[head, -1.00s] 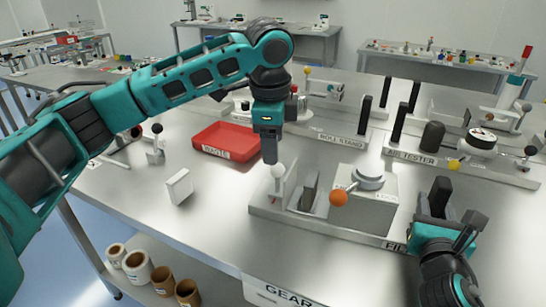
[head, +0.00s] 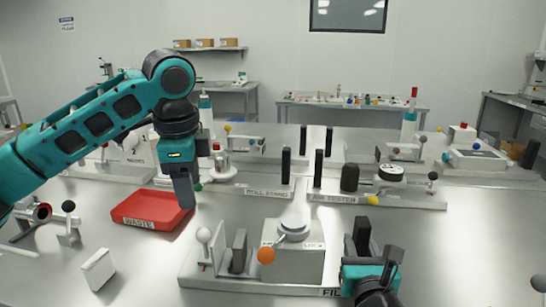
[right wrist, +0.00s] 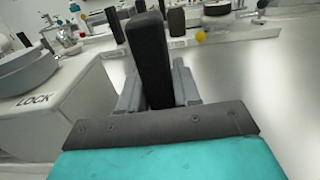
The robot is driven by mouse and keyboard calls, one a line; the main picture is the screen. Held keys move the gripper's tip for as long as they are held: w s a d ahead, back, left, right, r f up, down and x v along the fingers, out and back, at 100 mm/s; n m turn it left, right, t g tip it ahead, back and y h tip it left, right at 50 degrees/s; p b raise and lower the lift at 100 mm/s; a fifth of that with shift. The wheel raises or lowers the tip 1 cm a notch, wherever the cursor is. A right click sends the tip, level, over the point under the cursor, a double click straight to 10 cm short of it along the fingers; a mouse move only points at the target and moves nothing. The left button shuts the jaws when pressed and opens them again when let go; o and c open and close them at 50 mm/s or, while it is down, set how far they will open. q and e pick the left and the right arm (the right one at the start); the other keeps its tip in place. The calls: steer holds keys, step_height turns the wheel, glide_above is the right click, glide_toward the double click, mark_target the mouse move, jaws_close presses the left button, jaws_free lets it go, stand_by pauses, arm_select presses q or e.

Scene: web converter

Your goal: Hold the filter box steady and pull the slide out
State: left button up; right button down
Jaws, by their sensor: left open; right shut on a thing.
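The filter box (head: 307,262) is a grey block on a low base plate, front centre in the head view. It carries a round lock dial (head: 294,229) with an orange ball lever (head: 266,255). To its left stand a dark upright piece (head: 239,250) and a white ball handle (head: 203,235); I cannot tell which is the slide. My left gripper (head: 187,205) points down, open and empty, up and left of the white ball. My right gripper (head: 363,250) is shut on a black upright post (right wrist: 148,55) right of the box. Its fingers are partly hidden.
A red waste tray (head: 140,222) lies behind and left of the box, partly covered by my left gripper. A white block (head: 97,269) stands at the front left. Roll stand and air tester (head: 390,196) fixtures stand behind.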

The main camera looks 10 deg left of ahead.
steer(key=shift+d+f+p, duration=0.15)
steer(key=shift+f+p, duration=0.2)
steer(key=shift+p, duration=0.1)
steer(key=c, duration=1.1)
jaws_free()
steer(key=o, duration=0.4)
steer(key=shift+r, duration=0.3)
steer(key=s, duration=0.8)
steer(key=s+d, duration=0.1)
steer(key=s, duration=0.3)
